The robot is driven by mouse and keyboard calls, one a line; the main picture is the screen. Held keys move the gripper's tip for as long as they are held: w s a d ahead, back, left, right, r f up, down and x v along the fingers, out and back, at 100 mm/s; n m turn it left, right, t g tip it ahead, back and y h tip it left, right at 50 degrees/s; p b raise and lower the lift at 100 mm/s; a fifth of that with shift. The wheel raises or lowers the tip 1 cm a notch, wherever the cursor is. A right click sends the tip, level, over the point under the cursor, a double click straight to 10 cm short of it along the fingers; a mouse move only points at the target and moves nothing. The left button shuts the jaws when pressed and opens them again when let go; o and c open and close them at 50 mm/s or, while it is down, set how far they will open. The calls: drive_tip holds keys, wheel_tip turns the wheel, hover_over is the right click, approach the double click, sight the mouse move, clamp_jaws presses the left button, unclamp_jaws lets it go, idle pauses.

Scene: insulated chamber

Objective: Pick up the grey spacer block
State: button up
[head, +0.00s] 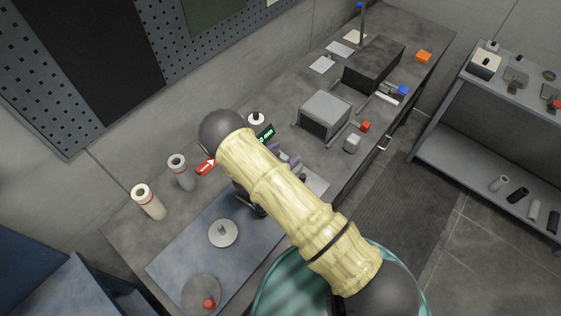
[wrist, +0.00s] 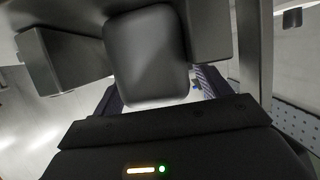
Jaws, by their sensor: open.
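A small light grey block (head: 352,143) lies on the bench right of the grey box and near the front edge; it looks like the spacer block, but I cannot be sure. In the head view my arm crosses the bench's middle and hides most of my gripper. In the wrist view my gripper (wrist: 135,48) is open, with a dark finger piece on each side. A dark grey rounded shape fills the space between them; I cannot tell what it is or whether it touches the fingers. The light grey block is not recognisable there.
A grey box (head: 325,113), a red block (head: 365,126) and a dark box (head: 373,65) stand on the bench. Two cylinders (head: 148,201) (head: 181,172), a red arrow piece (head: 206,167) and a round disc (head: 223,233) lie left of my arm. A shelf (head: 460,160) stands at right.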

drive_tip(key=c, duration=1.3)
drive_tip(key=shift+r, duration=0.15)
wheel_tip(320, 180, up, 10)
drive_tip(key=p, duration=0.5)
drive_tip(key=shift+p, duration=0.3)
